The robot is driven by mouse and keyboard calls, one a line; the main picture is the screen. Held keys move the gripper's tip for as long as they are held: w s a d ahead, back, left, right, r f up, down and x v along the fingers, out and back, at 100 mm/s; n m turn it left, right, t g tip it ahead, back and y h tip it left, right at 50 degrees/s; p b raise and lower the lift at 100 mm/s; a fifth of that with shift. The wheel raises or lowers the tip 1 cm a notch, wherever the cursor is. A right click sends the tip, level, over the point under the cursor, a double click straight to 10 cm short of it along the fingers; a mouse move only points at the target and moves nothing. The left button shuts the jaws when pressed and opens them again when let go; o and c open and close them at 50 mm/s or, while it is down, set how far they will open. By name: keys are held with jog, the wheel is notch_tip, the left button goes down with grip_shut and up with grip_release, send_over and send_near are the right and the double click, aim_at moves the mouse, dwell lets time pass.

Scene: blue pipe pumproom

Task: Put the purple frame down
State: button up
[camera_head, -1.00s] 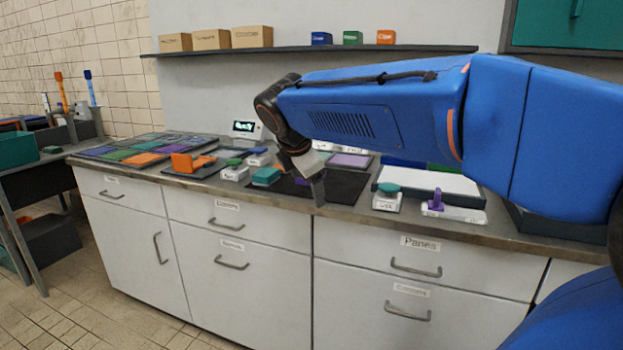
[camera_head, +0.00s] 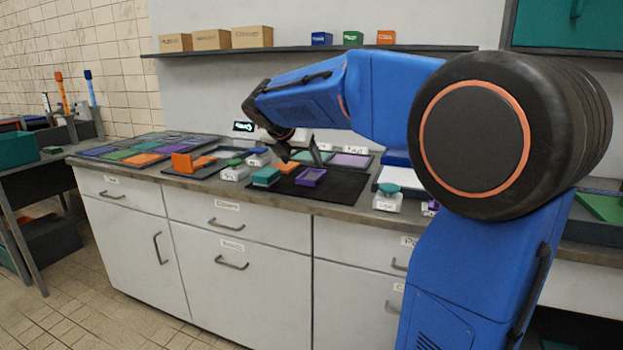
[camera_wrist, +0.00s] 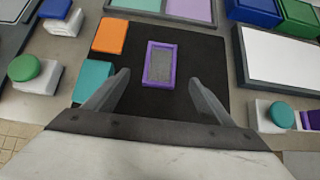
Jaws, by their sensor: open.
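In the wrist view the purple frame (camera_wrist: 160,64) shows a grey inside and lies between and beyond my fingertips, touching neither. My gripper (camera_wrist: 158,88) is open and empty, with a finger to each side of the view. In the head view my gripper (camera_head: 300,150) hangs behind and above the frame, apart from it.
An orange block (camera_wrist: 110,36) and a teal block (camera_wrist: 92,82) lie on the mat's left side. A white board (camera_wrist: 285,60) stands right of the mat. Stamps with green (camera_wrist: 25,68) and teal knobs flank it. The mat's right part is clear.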

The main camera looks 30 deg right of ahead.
aim_at(312, 174)
jog(key=x, duration=0.9)
jog(key=shift+w+d+f, duration=0.1)
jog(key=shift+w+d, duration=0.05)
jog(key=shift+d, duration=0.25)
jog(key=shift+c, duration=0.7)
jog(key=c, duration=1.1)
jog(key=shift+c, duration=0.2)
notch_tip(312, 174, up, 10)
